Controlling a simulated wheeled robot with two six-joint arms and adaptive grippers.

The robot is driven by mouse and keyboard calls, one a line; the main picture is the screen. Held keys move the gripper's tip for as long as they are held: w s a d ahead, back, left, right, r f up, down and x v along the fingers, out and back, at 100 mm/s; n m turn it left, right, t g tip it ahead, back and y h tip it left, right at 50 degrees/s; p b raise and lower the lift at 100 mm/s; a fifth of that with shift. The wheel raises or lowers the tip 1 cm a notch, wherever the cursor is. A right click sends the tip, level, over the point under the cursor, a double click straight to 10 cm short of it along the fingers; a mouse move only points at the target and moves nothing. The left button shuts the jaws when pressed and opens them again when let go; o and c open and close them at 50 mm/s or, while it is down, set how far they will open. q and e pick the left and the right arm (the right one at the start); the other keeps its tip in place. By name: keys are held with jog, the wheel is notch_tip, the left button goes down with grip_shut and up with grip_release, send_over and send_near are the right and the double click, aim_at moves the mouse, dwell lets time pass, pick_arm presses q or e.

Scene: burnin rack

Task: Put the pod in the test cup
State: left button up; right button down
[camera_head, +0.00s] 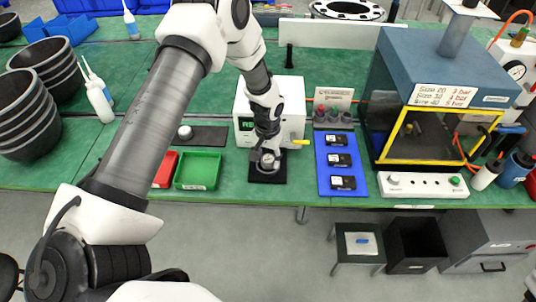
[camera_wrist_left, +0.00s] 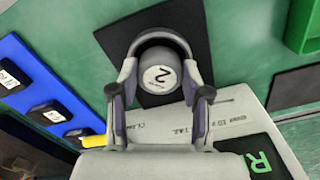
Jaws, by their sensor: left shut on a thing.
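The pod (camera_wrist_left: 162,78), a short grey cylinder with a "2" on its pale round top, sits between the fingers of my left gripper (camera_wrist_left: 158,85). My left gripper (camera_head: 267,161) is shut on it, low over a black square pad (camera_head: 267,177) in front of the white tester box (camera_head: 290,96). In the left wrist view the fingers press on both sides of the pod, with the black pad (camera_wrist_left: 190,20) behind it. My right gripper is not in view.
A small round grey piece (camera_head: 185,132) sits on a dark mat (camera_head: 212,137). Red (camera_head: 164,171) and green (camera_head: 197,169) trays lie left of the pad. A blue mat (camera_head: 325,180) with black modules lies right. A blue-topped chamber (camera_head: 430,62) stands further right.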

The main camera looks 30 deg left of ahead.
aim_at(268, 159)
pick_arm(q)
jog(key=shift+f, duration=0.25)
jog(key=o, duration=1.2)
jog(key=shift+c, duration=0.2)
notch_tip(268, 159, up, 12)
jog(key=b, duration=0.3)
